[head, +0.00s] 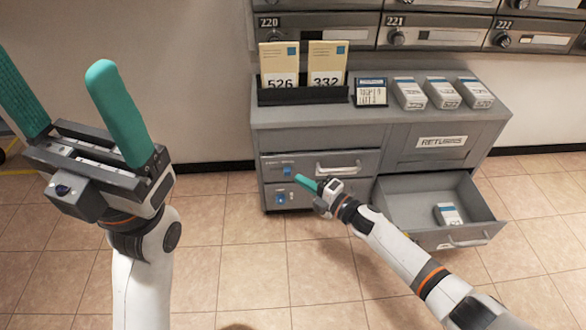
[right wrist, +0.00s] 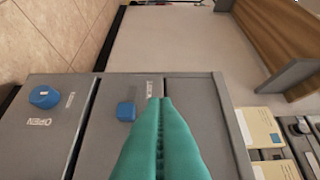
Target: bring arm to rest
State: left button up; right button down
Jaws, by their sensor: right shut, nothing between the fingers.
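My right gripper (head: 303,182) is shut and empty, its teal fingers together in front of the left drawers of the grey cabinet (head: 385,118). In the right wrist view its fingertips (right wrist: 162,101) appear beside a blue square button (right wrist: 126,111) on a drawer front; I cannot tell whether they touch the cabinet. My right arm (head: 395,245) reaches in from the lower right, in front of the cabinet. My left gripper (head: 52,72) is raised at the left with its two teal fingers wide apart and nothing between them.
The lower right drawer (head: 473,236) stands open with a small white and blue box (head: 447,214) inside, just right of my right arm. Envelopes (head: 327,66) and several boxes (head: 408,94) stand on the cabinet. Floor at left is clear.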

jog(key=p+v, duration=0.1)
jog(key=v, duration=0.5)
jog(key=shift+p, duration=0.4)
